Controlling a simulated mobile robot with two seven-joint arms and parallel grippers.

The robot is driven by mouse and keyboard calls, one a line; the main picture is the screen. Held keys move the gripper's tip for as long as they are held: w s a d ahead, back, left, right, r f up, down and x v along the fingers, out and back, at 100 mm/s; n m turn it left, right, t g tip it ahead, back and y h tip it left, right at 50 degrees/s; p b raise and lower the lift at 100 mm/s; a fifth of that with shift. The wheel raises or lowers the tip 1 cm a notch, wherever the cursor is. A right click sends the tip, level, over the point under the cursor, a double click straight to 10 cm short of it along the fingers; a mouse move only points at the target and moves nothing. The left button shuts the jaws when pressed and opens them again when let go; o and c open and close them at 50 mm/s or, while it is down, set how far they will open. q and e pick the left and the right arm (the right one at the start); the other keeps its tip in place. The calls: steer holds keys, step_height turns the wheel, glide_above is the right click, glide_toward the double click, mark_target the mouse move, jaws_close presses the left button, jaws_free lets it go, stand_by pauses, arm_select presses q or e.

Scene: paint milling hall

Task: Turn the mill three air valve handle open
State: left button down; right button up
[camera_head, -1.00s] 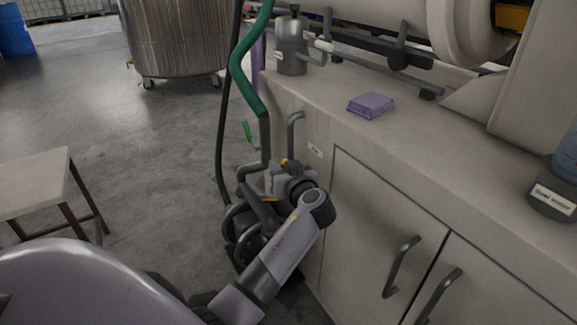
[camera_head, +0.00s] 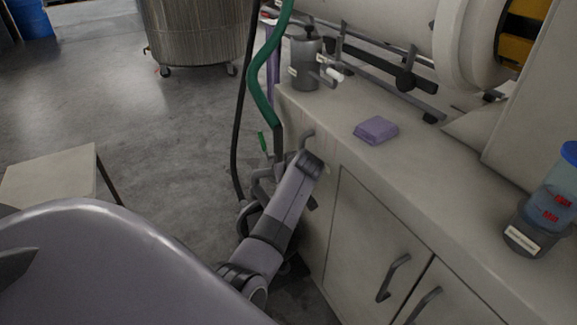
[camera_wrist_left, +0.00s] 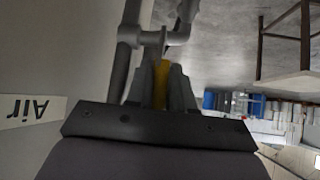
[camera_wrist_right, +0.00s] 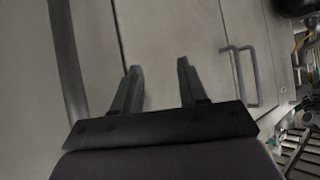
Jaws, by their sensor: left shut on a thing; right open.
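The yellow valve handle (camera_wrist_left: 161,84) stands between the fingers of my left gripper (camera_wrist_left: 160,85), which is shut on it. Above it in the left wrist view is the grey valve body with pipe (camera_wrist_left: 160,36). An "Air" label (camera_wrist_left: 30,112), upside down in this view, is on the cabinet wall beside it. In the head view my left arm reaches to the cabinet's end and hides the gripper and handle. My right gripper (camera_wrist_right: 158,88) is open and empty in front of pale cabinet doors; it is not in the head view.
A green hose (camera_head: 262,88) and a dark cable hang by the cabinet's end. A stool (camera_head: 48,180) is at left. Door handles (camera_head: 393,278) project in front.

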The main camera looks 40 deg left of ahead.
stand_by(0.3)
arm_select(q)
steer(key=c, duration=1.1)
jaws_free()
steer(key=p+v, duration=0.2)
steer(key=v, duration=0.5)
steer(key=shift+a, duration=0.1)
